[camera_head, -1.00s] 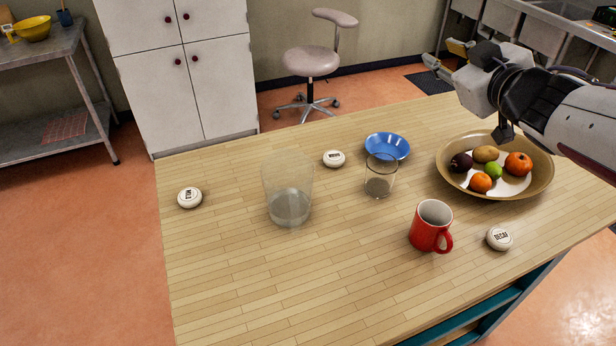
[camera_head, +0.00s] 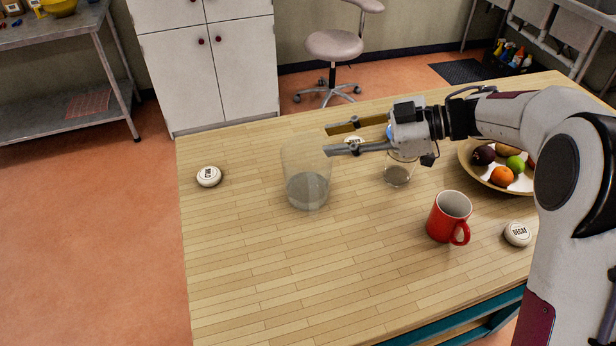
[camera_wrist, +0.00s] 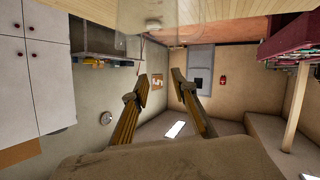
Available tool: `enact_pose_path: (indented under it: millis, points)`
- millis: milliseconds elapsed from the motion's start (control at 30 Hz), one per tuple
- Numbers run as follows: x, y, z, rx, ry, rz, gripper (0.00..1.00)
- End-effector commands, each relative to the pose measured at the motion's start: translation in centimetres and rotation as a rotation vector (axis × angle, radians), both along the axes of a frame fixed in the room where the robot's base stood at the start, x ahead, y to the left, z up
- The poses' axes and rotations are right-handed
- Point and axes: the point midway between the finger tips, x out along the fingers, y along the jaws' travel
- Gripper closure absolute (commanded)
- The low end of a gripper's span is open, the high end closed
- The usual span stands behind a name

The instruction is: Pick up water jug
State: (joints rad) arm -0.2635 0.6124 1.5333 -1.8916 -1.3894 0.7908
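The water jug (camera_head: 306,188) is a clear container with grey-looking water in its lower part. It stands upright on the wooden table (camera_head: 250,270), left of the middle in the head view. My gripper (camera_head: 326,140) is open, with its two fingers apart and pointing left toward the jug. In the head view the near fingertip overlaps or lies close to the jug's upper right side; I cannot tell whether they touch. In the wrist view my gripper (camera_wrist: 163,75) shows both fingers spread with nothing between them. A clear shape at the top of that view may be the jug.
A drinking glass (camera_head: 398,174) stands under my gripper, partly hidden. A red mug (camera_head: 449,217), a white DECAF disc (camera_head: 517,234) and a fruit bowl (camera_head: 470,168) are to the right. Another white disc (camera_head: 209,176) lies left of the jug. The table's front left is clear.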

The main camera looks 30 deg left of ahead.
Motion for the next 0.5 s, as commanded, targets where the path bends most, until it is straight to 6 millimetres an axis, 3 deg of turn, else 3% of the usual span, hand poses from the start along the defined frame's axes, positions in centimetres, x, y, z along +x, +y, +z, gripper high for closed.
enact_pose_path:
  millis: [200,500]
  points:
    - [-3.3,-0.8,-3.6,-0.063,0.113,0.178,0.73]
    - [-4.7,-2.0,-5.3,-0.117,0.184,0.242,0.73]
